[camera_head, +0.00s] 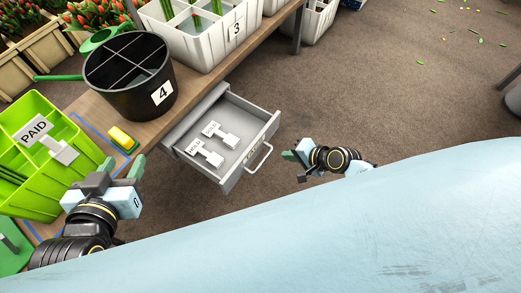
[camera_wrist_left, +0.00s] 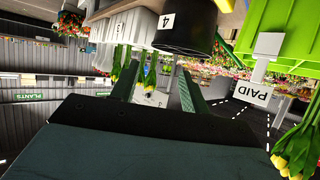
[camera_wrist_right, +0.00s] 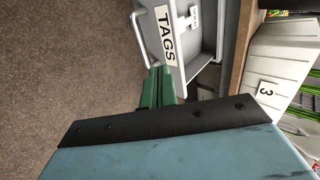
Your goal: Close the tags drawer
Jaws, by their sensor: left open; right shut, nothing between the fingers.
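The grey tags drawer (camera_head: 236,113) is pulled out from under the wooden bench and stands open. White tags marked SOLD and HOLD lie inside it. Its bar handle (camera_head: 262,160) is on the front face. The right wrist view shows the drawer front with its TAGS label (camera_wrist_right: 166,36). My right gripper (camera_head: 292,156) is shut and empty, out in front of the drawer and just right of the handle; whether it touches cannot be told. My left gripper (camera_head: 122,170) is open and empty at the bench's near edge, left of the drawer.
A black divided bucket marked 4 (camera_head: 112,79) and a white crate marked 3 (camera_head: 208,50) stand on the bench. A green PAID crate (camera_head: 77,130) is beside my left gripper, with a yellow sponge (camera_head: 121,137) near it. The floor right of the drawer is clear.

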